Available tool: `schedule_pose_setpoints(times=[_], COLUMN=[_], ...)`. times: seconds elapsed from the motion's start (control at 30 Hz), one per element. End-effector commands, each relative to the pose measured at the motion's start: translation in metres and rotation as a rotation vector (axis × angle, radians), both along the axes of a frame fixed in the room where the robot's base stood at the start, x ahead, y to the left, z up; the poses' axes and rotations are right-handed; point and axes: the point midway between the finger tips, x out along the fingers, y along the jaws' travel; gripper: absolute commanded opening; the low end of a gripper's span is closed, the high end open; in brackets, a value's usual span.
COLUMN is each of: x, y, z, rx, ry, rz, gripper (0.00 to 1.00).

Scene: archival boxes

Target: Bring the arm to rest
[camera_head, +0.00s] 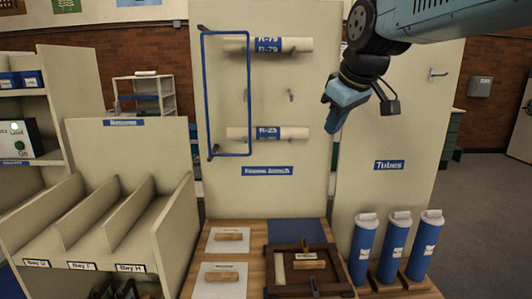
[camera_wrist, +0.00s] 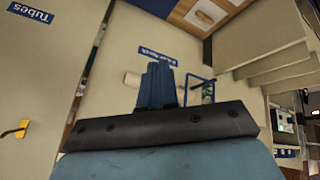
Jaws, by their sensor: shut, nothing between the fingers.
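My arm reaches in from the top right of the head view. My gripper (camera_head: 335,125) hangs in the air in front of the upright panel, right of the two rolls, with its fingers pointing down and left. Its fingers are together and hold nothing. In the wrist view my gripper (camera_wrist: 160,72) shows as closed blue fingers beyond a dark bar. The upper roll (camera_head: 290,45) and the lower roll (camera_head: 285,133) lie on pegs on the panel, partly behind a blue frame (camera_head: 205,95). The gripper appears apart from them.
Below is a wooden bench (camera_head: 254,270) with labelled pads and a dark framed tray (camera_head: 270,275). Several blue tubes (camera_head: 395,247) stand upright at right. A slotted bay rack (camera_head: 110,210) stands at left. A Tubes panel (camera_head: 385,200) rises behind the tubes. Open floor (camera_head: 480,220) lies at right.

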Motion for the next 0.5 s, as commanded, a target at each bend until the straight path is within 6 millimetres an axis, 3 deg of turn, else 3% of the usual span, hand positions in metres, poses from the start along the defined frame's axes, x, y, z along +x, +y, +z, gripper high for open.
schedule_pose_setpoints(times=[0.1, 0.3, 0.5], x=[-0.040, -0.100, -0.136], y=[-0.030, -0.067, -0.085], z=[-0.029, -0.080, -0.115], rx=[0.050, 0.136, 0.192], ry=[0.030, 0.073, 0.098], rz=[-0.165, -0.429, -0.591], gripper=[0.00, 0.00, 0.00])
